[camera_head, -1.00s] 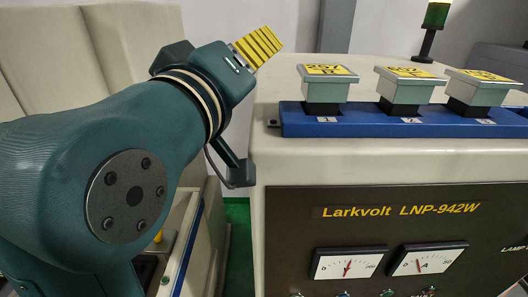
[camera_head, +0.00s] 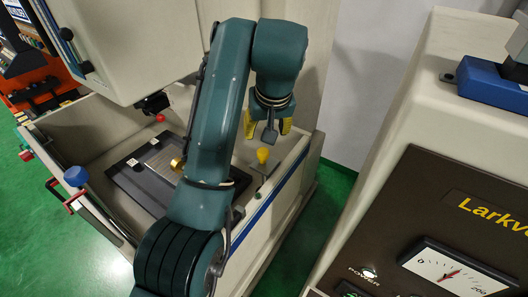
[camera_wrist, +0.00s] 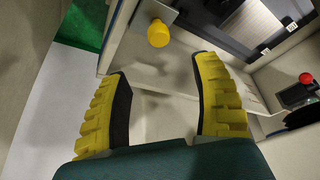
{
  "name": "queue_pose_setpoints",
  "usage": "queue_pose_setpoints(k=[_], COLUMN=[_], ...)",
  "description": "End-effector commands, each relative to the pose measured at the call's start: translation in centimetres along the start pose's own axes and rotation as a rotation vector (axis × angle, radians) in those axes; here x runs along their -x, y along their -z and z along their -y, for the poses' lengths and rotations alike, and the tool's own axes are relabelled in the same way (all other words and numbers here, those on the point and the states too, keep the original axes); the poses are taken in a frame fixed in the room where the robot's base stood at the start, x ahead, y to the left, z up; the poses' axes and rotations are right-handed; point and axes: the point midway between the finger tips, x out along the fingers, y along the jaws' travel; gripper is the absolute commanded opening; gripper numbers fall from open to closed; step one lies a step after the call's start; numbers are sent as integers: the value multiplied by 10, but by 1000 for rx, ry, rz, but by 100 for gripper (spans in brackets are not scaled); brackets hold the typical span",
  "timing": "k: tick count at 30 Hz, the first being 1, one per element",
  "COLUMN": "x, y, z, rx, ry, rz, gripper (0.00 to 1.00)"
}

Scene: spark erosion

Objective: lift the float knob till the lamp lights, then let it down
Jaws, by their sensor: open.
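The yellow float knob (camera_head: 263,155) stands on the right side of the machine's open tank (camera_head: 293,160). It also shows as a rounded yellow knob (camera_wrist: 158,34) at the top of the wrist view. My gripper (camera_head: 267,127) points down, a little behind and above the knob in the head view. In the wrist view my gripper's yellow-padded fingers (camera_wrist: 161,68) are spread apart with nothing between them, and the knob appears beyond the tips. The knob is not touched. Which light is the task's lamp I cannot tell.
A dark work plate (camera_head: 145,185) lies in the tank, partly hidden by my arm. A red ball knob (camera_head: 160,118) is behind it. At right stands the generator cabinet (camera_head: 420,110) with a meter (camera_head: 450,268) and a pale POWER light (camera_head: 369,272). Green floor shows between them.

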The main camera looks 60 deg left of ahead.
Motion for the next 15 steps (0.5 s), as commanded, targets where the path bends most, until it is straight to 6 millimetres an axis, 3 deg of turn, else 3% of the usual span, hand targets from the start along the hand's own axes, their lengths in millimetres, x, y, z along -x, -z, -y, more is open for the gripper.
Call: queue_pose_setpoints(k=[15], x=[-109], y=[1], z=[-1], rx=[1], ry=[-2], rz=[0], gripper=[65])
